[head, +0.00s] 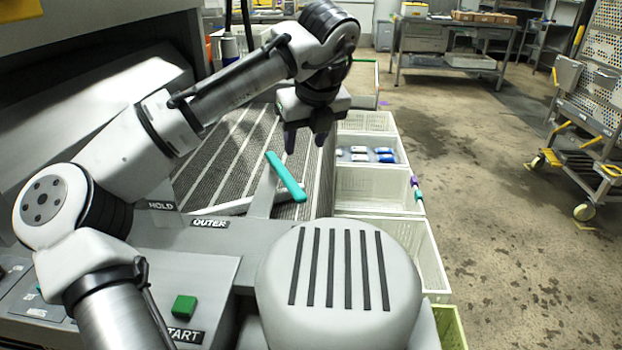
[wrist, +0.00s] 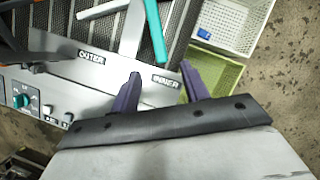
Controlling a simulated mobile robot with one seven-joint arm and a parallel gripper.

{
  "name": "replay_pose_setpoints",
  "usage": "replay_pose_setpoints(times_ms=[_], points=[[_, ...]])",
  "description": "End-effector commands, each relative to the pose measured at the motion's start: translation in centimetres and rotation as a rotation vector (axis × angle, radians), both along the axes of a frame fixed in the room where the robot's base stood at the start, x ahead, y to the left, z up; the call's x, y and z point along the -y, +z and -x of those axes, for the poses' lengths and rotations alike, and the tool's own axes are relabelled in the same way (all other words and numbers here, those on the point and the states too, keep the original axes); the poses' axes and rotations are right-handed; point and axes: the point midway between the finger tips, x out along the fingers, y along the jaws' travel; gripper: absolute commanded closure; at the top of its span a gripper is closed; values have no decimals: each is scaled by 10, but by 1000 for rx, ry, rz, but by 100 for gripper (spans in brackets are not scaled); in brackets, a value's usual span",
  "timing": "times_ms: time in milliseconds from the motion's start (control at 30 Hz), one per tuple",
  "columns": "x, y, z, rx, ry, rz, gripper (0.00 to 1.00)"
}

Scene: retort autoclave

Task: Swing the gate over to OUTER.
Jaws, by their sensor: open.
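The gate's teal handle (head: 286,177) slants over the ribbed conveyor, beside a grey bar (head: 263,192); the handle also shows in the wrist view (wrist: 154,30). The OUTER label (head: 210,223) is on the grey front ledge, left of the handle; in the wrist view OUTER (wrist: 91,57) is left and INNER (wrist: 166,81) right. My gripper (head: 306,140) is open and empty, above and apart from the handle in the head view. In the wrist view the fingertips (wrist: 160,69) frame the area around INNER, with the handle's near end just beyond them.
A pale bar (head: 232,204) lies low across the conveyor. A HOLD label (head: 161,205) is further left. Pale crates (head: 375,190) line the right side, one holding several small items (head: 388,157). A green START button (head: 184,305) is on the front panel. The floor at right is open up to a trolley (head: 590,170).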

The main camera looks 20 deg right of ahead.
Motion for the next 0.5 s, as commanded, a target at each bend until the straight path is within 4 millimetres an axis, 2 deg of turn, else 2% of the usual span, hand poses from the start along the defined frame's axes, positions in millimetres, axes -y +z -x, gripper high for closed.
replay_pose_setpoints(times_ms=[167, 500], points=[[-3, -15, -5, -10, -2, -18, 55], [-6, -79, -31, -8, -1, -15, 55]])
